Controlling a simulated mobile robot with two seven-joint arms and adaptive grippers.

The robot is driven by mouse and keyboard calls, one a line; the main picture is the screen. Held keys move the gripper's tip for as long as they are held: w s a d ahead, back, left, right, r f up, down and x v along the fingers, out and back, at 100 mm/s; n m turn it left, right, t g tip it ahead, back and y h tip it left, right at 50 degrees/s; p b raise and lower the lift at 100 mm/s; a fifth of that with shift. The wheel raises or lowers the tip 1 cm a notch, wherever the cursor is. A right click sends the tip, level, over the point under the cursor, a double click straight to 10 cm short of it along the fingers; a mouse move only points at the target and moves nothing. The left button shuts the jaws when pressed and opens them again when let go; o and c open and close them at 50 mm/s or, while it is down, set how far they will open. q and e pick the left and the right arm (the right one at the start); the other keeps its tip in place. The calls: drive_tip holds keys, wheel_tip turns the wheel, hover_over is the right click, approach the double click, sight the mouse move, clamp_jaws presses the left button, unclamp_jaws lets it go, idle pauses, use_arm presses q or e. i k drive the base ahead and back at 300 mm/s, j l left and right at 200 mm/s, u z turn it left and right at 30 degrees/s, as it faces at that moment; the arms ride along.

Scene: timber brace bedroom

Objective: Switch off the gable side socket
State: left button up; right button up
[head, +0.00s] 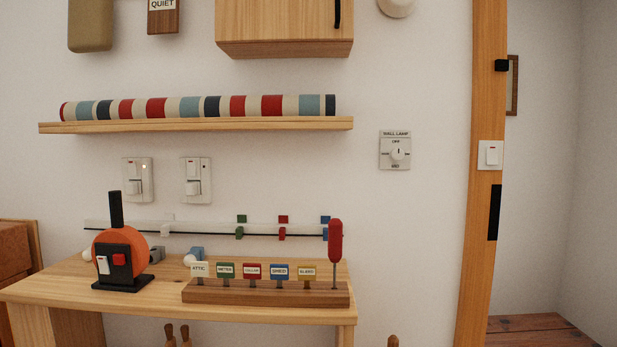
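Two white wall sockets with rocker switches sit side by side below the striped shelf: a left socket (138,180) and a right socket (196,180). A small light spot shows on the left socket, and a small dark reddish dot shows near the top of the right one. I see no readable label on either, so I cannot tell which is the gable side socket. Their rocker positions are too small to read surely. Neither of my grippers is in view.
A wooden table (40,289) stands below, with an orange and black switch device (120,258) and a labelled rack (262,293). A rail (200,227) runs behind. The wall lamp dial (395,150) and another switch (490,154) are at right. A shelf (200,125) overhangs the sockets.

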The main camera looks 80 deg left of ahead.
sight(132, 165)
drive_tip(key=u, duration=3.5)
